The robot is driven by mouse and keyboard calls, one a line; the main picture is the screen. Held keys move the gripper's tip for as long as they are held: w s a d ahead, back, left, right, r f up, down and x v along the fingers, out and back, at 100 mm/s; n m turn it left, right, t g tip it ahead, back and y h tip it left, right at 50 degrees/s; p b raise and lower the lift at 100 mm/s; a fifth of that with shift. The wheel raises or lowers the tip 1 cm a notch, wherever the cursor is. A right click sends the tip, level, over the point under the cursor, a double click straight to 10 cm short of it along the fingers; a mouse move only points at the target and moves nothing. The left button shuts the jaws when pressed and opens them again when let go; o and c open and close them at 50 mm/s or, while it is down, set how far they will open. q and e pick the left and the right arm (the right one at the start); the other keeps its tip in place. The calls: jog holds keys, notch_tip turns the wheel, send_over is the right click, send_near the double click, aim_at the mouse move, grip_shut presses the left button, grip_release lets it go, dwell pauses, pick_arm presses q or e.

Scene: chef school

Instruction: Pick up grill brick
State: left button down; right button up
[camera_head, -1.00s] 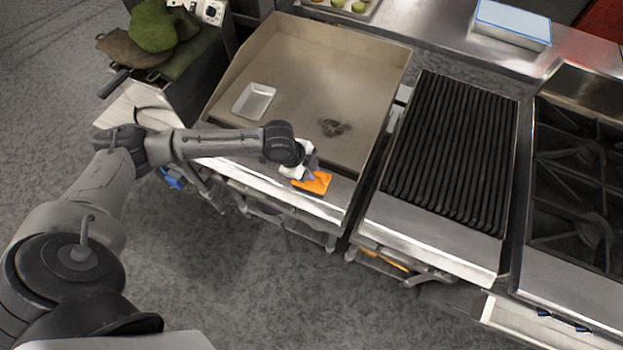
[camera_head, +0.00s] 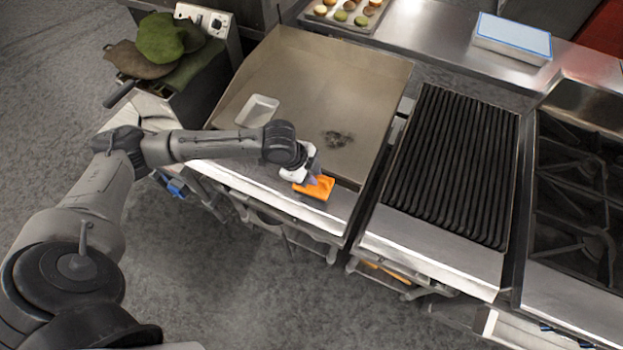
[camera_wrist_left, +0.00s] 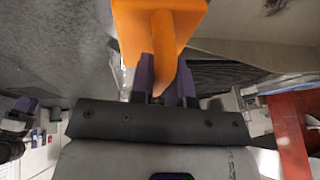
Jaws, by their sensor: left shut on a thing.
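The grill brick is orange, with a flat block and a handle. In the head view the orange grill brick (camera_head: 318,189) is at the front ledge of the flat griddle, in my left gripper (camera_head: 313,179). In the left wrist view the brick (camera_wrist_left: 140,14) is at the top, with its handle between the two purple fingers of my left gripper (camera_wrist_left: 166,82). The gripper is shut on the handle. I cannot tell whether the brick's underside touches the ledge.
The griddle (camera_head: 300,75) has a dark stain (camera_head: 337,139) and a small white tray (camera_head: 258,110) on it. A black-barred grill (camera_head: 455,160) stands to its right, then a stove (camera_head: 585,190). Green and brown cloths (camera_head: 160,45) lie at the far left.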

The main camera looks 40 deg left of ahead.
pick_arm(q)
jog(key=s+d+r, duration=0.6)
jog(key=s, duration=0.3)
jog(key=shift+s+d+r+p, duration=0.2)
jog(key=shift+d+r+p, duration=0.1)
jog(key=shift+p, duration=0.15)
jog(key=c, duration=1.6)
grip_release()
grip_shut()
